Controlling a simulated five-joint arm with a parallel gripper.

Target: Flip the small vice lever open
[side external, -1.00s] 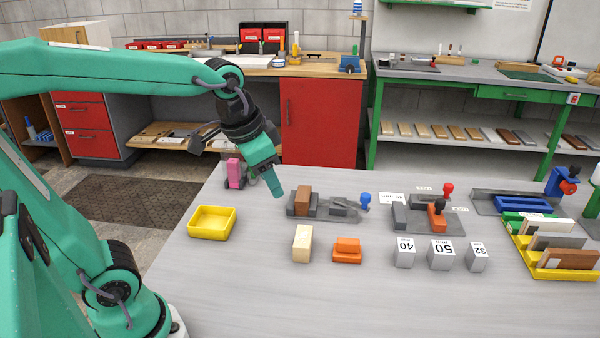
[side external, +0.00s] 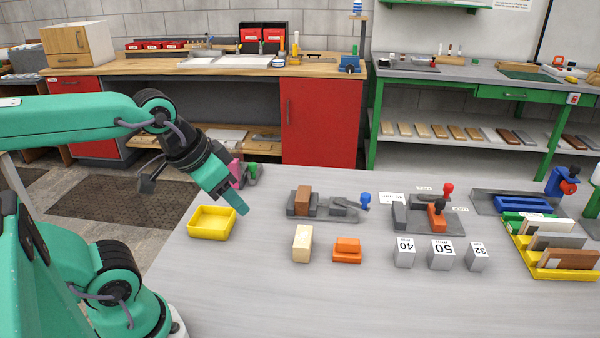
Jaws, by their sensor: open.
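A small grey vice (side external: 340,213) stands near the middle of the table, with a brown block (side external: 303,200) between its jaws on the left. Its lever lies low toward the right and ends in a blue knob (side external: 365,198). A larger grey vice (side external: 452,225) to its right has a red knob (side external: 448,188) and a black knob (side external: 440,204) on levers. My gripper (side external: 241,210) is open and empty, pointing down to the right above the table's left end, well left of the small vice. Its fingertips overlap the yellow tray's right edge in the picture.
The yellow tray (side external: 194,226) stands at the table's left. A cream block (side external: 302,243), an orange part (side external: 347,250) and weights marked 40 (side external: 404,252), 50 and 32 stand in front of the vices. A pink-and-green object (side external: 250,172) is behind my gripper. The table's front is clear.

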